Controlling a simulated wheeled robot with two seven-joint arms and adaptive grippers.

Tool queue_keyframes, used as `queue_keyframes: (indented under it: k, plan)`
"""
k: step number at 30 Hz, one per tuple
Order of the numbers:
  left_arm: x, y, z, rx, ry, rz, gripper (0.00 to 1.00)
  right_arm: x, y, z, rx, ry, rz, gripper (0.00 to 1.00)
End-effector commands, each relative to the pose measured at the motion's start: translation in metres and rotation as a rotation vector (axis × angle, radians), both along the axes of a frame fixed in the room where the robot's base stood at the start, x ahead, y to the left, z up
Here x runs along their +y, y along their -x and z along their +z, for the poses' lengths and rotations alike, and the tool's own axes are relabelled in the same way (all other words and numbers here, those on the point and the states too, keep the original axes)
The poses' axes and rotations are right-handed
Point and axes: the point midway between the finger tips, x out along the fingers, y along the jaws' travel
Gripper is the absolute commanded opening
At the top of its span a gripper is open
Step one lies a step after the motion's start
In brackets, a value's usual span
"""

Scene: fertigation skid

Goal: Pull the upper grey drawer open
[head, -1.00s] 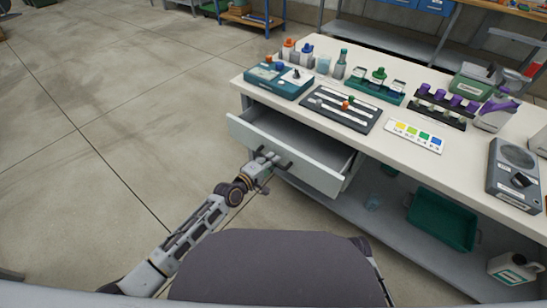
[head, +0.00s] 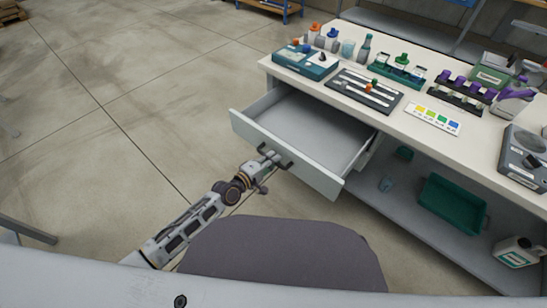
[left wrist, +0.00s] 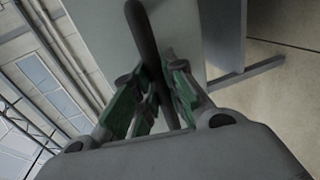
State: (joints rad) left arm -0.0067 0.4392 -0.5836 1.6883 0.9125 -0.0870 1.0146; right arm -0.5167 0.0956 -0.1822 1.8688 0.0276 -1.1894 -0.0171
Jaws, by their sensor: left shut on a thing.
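The upper grey drawer (head: 313,169) is pulled well out from under the white worktop in the head view, and its inside looks empty. Its dark bar handle is on the front panel. My left gripper (head: 271,158) is at the handle on the drawer front. In the left wrist view the green-padded fingers of my left gripper (left wrist: 155,97) are closed around the dark handle (left wrist: 143,35). The grey drawer front (left wrist: 185,28) shows behind it. My right gripper is not in view.
The worktop (head: 395,117) carries a teal device (head: 305,62), a black tray (head: 365,90), bottles and racks. A lower shelf holds a green bin (head: 453,205) and a white jug (head: 517,252). The floor left of the drawer is clear.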

Motion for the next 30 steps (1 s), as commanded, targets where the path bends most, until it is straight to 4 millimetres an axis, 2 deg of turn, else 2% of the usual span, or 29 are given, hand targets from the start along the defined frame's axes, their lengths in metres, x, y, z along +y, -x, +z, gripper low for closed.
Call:
queue_keyframes:
  k: [9, 10, 15, 30]
  plan:
    - [0.0002, 0.0001, -0.0003, 0.000, 0.000, 0.000, 0.00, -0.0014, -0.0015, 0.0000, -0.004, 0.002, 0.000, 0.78]
    - [0.0002, 0.0001, -0.0003, 0.000, 0.000, 0.000, 0.16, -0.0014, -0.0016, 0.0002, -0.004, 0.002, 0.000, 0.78]
    - [0.0002, 0.0001, -0.0002, 0.000, 0.000, 0.000, 0.35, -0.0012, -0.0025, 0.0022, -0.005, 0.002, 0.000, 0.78]
    - [0.0030, 0.0035, 0.0006, 0.000, 0.000, 0.001, 0.35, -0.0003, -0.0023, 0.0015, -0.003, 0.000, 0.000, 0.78]
